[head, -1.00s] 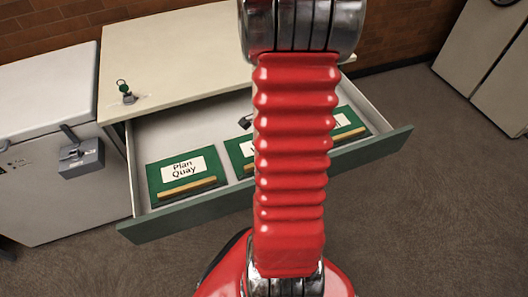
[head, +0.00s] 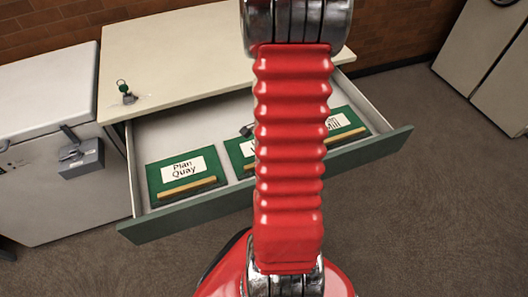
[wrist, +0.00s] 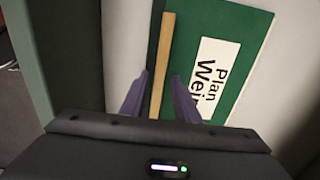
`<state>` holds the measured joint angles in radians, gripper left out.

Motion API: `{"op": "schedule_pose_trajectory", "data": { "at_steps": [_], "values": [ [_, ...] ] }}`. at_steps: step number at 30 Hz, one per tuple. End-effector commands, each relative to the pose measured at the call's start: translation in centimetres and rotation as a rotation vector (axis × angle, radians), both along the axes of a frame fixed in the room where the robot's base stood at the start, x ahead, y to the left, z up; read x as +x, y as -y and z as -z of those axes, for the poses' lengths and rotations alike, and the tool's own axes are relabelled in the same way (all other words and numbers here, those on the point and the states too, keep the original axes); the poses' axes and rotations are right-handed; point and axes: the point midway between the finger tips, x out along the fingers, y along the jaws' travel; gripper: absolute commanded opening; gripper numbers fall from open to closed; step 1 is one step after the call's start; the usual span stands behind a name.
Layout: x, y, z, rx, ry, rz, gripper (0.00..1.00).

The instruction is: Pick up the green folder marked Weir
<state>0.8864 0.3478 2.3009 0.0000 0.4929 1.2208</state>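The green folder marked Plan Weir (wrist: 232,28) lies flat in the open drawer, with a wooden strip (wrist: 163,60) along one edge. My gripper (wrist: 160,90) is open in the wrist view, one finger on each side of the strip. I cannot tell whether the fingers touch it or how far above it they are. In the head view my red arm hides most of this middle folder (head: 238,150); only its left part shows. The gripper's fingers are hidden there.
Green folders marked Plan Quay (head: 200,166) and Mill (head: 347,116) lie left and right of it in the drawer (head: 165,228). A grey lock box (head: 88,160) sticks out from the left cabinet.

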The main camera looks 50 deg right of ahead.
Motion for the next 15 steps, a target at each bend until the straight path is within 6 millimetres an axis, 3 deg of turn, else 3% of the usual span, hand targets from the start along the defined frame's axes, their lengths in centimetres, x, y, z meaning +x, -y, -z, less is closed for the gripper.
{"op": "schedule_pose_trajectory", "data": {
  "at_steps": [11, 15],
  "values": [
    [0.01, 0.0, -0.01, 0.0, 0.0, 0.0, 0.01],
    [0.02, -0.01, -0.01, 0.0, 0.0, -0.001, 0.0]
  ]
}}
